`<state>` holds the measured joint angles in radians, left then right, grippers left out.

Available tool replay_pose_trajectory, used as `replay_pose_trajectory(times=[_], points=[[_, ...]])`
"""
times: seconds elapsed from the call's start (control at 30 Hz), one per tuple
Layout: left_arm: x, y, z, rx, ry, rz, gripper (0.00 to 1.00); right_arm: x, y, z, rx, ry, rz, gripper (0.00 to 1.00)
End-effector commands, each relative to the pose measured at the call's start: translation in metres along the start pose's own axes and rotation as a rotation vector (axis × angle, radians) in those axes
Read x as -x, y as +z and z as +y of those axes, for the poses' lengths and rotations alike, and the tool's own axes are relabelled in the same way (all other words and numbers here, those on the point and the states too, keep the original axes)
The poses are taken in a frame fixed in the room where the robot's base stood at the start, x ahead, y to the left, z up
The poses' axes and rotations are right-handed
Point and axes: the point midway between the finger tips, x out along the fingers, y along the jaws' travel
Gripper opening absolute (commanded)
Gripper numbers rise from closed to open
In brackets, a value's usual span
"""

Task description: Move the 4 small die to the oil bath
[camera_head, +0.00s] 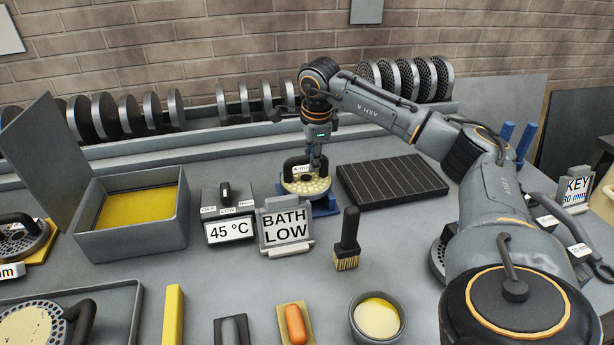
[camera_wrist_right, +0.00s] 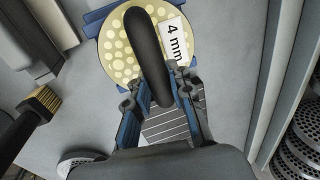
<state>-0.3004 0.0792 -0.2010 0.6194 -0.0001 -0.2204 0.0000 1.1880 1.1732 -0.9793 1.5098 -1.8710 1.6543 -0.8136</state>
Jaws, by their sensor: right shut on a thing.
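The small die (camera_head: 305,185) is a pale disc with cream-filled holes and a black arched handle. It is at or just above a blue stand (camera_head: 325,208) in the middle of the bench; I cannot tell if they touch. In the right wrist view the die (camera_wrist_right: 114,50) carries a "4 mm" label. My right gripper (camera_head: 318,164) is shut on its handle; its fingers (camera_wrist_right: 158,96) sit either side of the handle (camera_wrist_right: 147,48). The oil bath (camera_head: 130,245) is a grey open box with yellow oil, left of the die. My left gripper is not in view.
A "45 °C" control box (camera_head: 229,231), a "BATH LOW" sign (camera_head: 285,226) and a brush (camera_head: 348,238) stand between or near die and bath. A black ribbed mat (camera_head: 392,182) lies right of the die.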

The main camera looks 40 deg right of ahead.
Motion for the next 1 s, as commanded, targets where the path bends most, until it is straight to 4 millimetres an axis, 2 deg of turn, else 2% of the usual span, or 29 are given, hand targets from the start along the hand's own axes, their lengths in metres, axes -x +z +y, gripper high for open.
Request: replay_pose_trajectory(times=[0.37, 1.0], points=[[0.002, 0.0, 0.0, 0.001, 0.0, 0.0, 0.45, 0.006, 0.0, -0.003, -0.002, -0.009, -0.004, 0.0], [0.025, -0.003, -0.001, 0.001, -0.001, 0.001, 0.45, 0.031, 0.0, -0.007, -0.001, -0.008, -0.004, 0.0]])
